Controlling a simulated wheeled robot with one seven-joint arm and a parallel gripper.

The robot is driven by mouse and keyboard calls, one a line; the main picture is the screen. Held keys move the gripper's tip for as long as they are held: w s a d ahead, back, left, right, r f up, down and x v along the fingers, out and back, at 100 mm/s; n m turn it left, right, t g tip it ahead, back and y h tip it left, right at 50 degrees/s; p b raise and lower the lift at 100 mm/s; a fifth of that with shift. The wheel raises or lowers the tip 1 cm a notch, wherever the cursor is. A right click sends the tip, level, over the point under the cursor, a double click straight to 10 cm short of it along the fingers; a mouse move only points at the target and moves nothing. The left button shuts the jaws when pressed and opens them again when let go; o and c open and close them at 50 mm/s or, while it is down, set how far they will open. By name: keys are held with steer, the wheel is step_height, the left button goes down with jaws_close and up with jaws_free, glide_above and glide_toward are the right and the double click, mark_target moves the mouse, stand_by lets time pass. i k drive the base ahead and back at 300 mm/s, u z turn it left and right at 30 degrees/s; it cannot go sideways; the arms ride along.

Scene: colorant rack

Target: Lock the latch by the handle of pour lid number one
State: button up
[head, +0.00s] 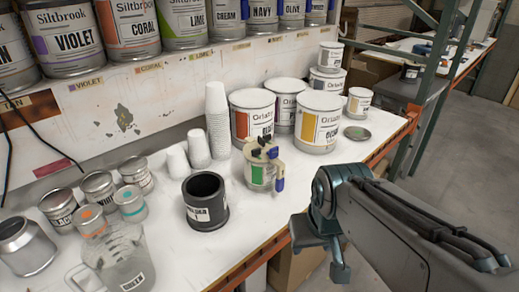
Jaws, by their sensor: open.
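A small can with a green label (258,175) stands on the white bench and has a tan pour lid (262,153) on top. No number on the lid can be read, and I cannot tell the exact latch position. My gripper (321,256) is teal, open and empty. In the head view it appears below and to the right of the can, apart from it, near the bench's front edge.
A black cup (205,198) stands left of the can. Large paint cans (318,118) stand behind it, with stacked paper cups (217,118) to the left. A clear pitcher (118,262) and small tins are at front left. The orange bench edge (245,268) runs along the front.

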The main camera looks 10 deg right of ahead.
mark_target(255, 152)
steer(key=k, duration=0.5)
steer(key=z, duration=0.8)
steer(key=i, duration=0.75)
steer(key=u, duration=1.95)
